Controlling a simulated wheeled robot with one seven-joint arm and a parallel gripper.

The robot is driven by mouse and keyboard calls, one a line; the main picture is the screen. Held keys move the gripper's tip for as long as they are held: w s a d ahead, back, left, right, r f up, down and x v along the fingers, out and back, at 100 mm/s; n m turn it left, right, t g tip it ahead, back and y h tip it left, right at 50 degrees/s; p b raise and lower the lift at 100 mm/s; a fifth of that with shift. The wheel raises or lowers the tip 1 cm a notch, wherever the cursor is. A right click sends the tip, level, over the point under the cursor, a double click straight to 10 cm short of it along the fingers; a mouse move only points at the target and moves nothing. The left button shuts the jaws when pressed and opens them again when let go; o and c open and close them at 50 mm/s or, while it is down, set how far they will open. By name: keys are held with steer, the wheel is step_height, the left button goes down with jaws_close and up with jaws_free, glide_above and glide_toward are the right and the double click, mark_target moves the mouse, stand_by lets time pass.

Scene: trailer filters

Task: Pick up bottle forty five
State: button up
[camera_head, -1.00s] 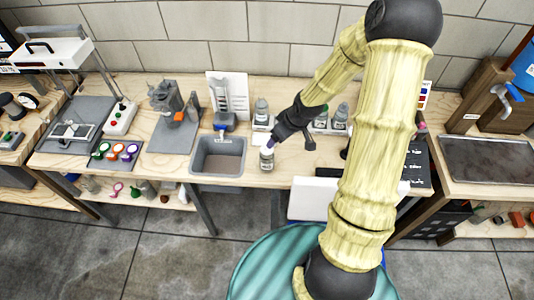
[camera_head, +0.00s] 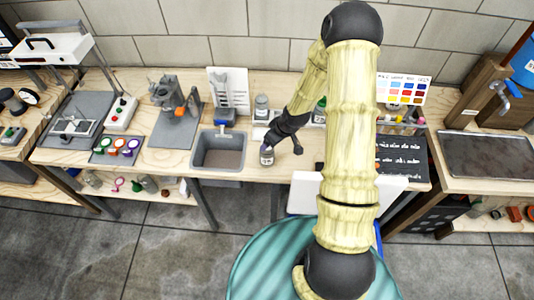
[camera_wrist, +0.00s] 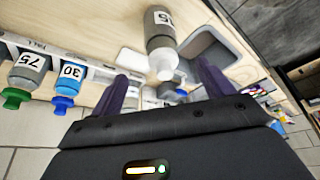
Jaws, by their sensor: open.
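The grey bottle (camera_head: 267,157) with a white number label stands on the wooden bench, just right of the sink. In the wrist view the same bottle (camera_wrist: 160,28) appears upside down with a pale cap, and its label seems to read 45. My gripper (camera_wrist: 163,74) is open, with its two dark purple fingers spread on either side of the bottle's cap end. I cannot tell whether either finger touches it. In the head view my gripper (camera_head: 283,146) is close beside the bottle, on its right, and the fingertips are hard to make out.
A grey sink (camera_head: 219,164) lies just left of the bottle. Behind are more bottles in a white holder; the wrist view shows bottle 75 (camera_wrist: 27,71) with a green cap and bottle 30 (camera_wrist: 69,77) with a blue cap. A dark board (camera_head: 402,156) is at right.

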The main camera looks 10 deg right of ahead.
mark_target(267, 154)
steer(key=shift+p+x, duration=0.5)
steer(key=shift+x, duration=1.6)
steer(key=shift+w+a+f+p, duration=0.2)
steer(key=shift+f+p, duration=0.2)
steer(key=shift+p, duration=0.15)
steer(key=shift+p+x, duration=0.95)
steer(key=shift+x, duration=1.1)
steer(key=shift+s, duration=0.1)
steer(key=shift+c, duration=0.4)
steer(key=c, duration=1.3)
